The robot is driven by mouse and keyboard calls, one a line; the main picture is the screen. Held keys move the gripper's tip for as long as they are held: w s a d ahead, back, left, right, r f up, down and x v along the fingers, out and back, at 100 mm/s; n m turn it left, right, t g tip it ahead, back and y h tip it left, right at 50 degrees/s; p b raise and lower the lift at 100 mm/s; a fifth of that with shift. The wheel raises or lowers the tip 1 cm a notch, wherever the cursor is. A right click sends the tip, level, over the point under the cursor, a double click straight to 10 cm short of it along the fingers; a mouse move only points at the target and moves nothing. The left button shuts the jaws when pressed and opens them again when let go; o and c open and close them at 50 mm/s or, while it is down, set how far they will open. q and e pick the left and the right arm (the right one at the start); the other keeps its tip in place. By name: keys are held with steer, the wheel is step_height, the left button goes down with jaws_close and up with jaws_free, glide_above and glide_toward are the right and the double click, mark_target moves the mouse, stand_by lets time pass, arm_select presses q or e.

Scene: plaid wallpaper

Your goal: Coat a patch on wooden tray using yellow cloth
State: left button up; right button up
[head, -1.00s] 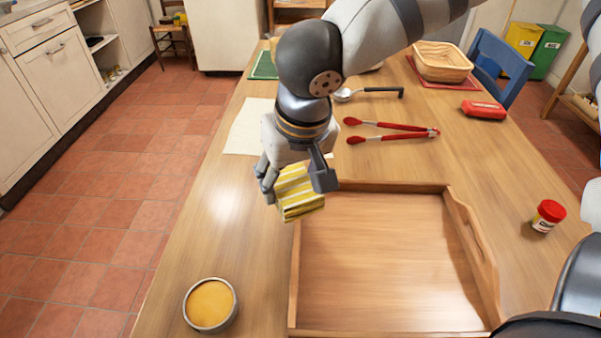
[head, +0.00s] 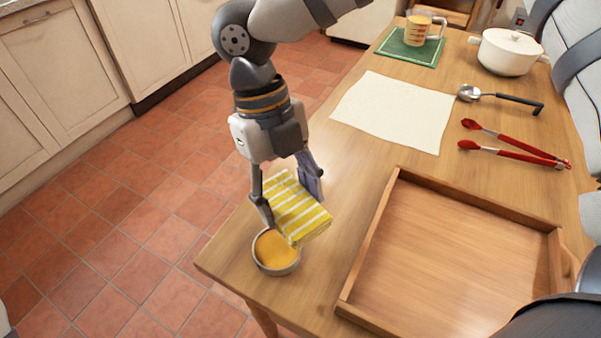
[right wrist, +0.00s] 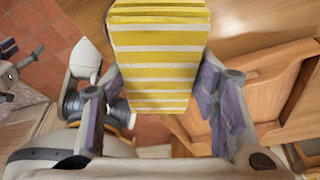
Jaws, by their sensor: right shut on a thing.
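My right gripper (head: 290,203) is shut on the yellow cloth (head: 300,222), a folded block with white stripes. The cloth also fills the upper middle of the right wrist view (right wrist: 158,60) between the finger pads. In the head view its lower end overlaps the edge of a small round bowl (head: 272,268) of orange-yellow stuff near the table's corner. I cannot tell whether they touch. The wooden tray (head: 368,238) lies to the right of the bowl, its visible floor bare and plain. My left gripper is not in view in the head view.
A cream sheet (head: 395,108), red tongs (head: 515,145) and a ladle (head: 505,98) lie behind the tray. A white pot (head: 508,55) and a measuring jug (head: 422,28) on a green mat (head: 390,46) stand farther back. The table's left edge is close to the bowl.

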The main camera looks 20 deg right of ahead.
mark_target(274, 212)
steer(key=m, duration=0.2)
steer(key=a+m+y, duration=0.1)
steer(key=m, duration=0.1)
steer(key=s+m+y, duration=0.1)
steer(key=m, duration=0.1)
steer(key=shift+a, duration=0.3)
steer(key=m, duration=0.3)
steer(key=a+m+y, duration=0.1)
steer(key=m, duration=0.1)
steer(key=shift+s+a+r+t, duration=0.15)
steer(key=shift+s+t, duration=0.1)
steer(key=shift+t, duration=0.15)
steer(key=shift+f+m, duration=0.2)
steer(key=shift+m, duration=0.1)
step_height(274, 212, down, 5)
steer(key=shift+r+b, duration=0.15)
steer(key=shift+b, duration=0.95)
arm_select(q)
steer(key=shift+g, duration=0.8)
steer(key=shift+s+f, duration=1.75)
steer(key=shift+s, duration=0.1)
arm_select(e)
steer(key=shift+f, duration=0.5)
steer(key=shift+f, duration=0.4)
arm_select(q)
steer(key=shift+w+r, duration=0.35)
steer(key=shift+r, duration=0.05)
arm_select(e)
steer(key=shift+f, duration=0.15)
